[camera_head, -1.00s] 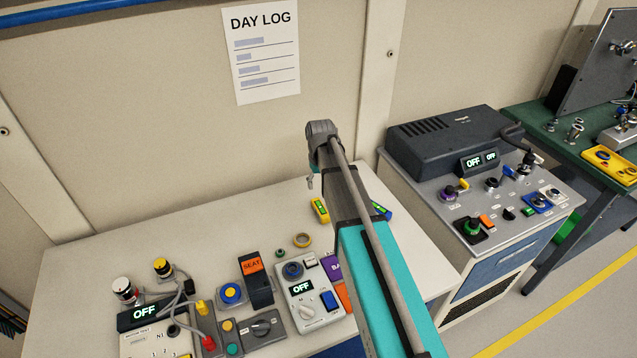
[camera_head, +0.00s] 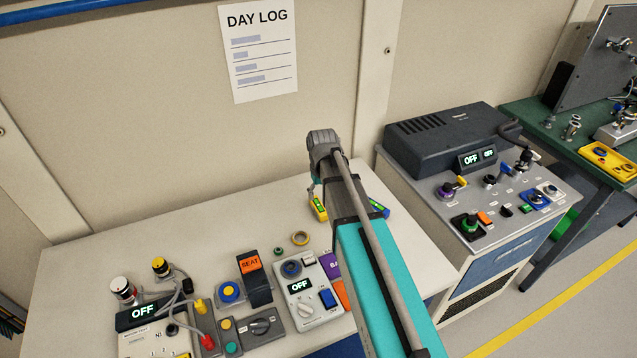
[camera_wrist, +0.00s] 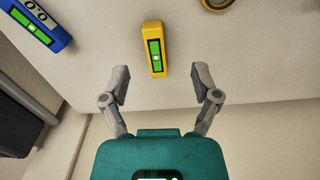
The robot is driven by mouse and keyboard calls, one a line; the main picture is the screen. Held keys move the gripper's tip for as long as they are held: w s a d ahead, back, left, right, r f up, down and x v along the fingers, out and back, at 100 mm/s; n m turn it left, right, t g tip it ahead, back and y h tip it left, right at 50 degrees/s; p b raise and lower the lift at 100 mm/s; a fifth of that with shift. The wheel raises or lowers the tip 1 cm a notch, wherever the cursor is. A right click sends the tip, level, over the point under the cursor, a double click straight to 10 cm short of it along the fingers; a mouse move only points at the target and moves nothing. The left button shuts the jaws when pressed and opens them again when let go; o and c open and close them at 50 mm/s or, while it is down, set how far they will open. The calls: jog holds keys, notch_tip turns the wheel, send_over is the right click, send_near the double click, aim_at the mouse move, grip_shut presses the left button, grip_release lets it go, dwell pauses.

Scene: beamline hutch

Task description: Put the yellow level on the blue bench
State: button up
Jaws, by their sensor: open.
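The yellow level (camera_head: 318,208) with its green window lies on the white-topped bench (camera_head: 215,220), partly hidden by my arm. In the wrist view the yellow level (camera_wrist: 154,50) shows whole, just beyond the gap between my fingertips. My gripper (camera_wrist: 160,82) is open and empty, one finger to each side of that gap. In the head view it is mostly hidden behind my arm. A blue level (camera_wrist: 36,22) lies to the left in the wrist view. No bench top looks blue; some blue (camera_head: 345,346) shows below the white top's front edge.
A yellow ring (camera_head: 300,238) and several control boxes, one with an OFF display (camera_head: 305,286), stand on the white bench. A grey console (camera_head: 450,140) stands to the right, then a green bench (camera_head: 545,128). The white top's back left is clear.

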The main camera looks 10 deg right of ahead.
jog(key=s+m, duration=0.1)
jog(key=s, duration=1.3)
jog(key=shift+s+a+m, duration=0.15)
jog(key=shift+s+m, duration=0.15)
jog(key=shift+s, duration=0.1)
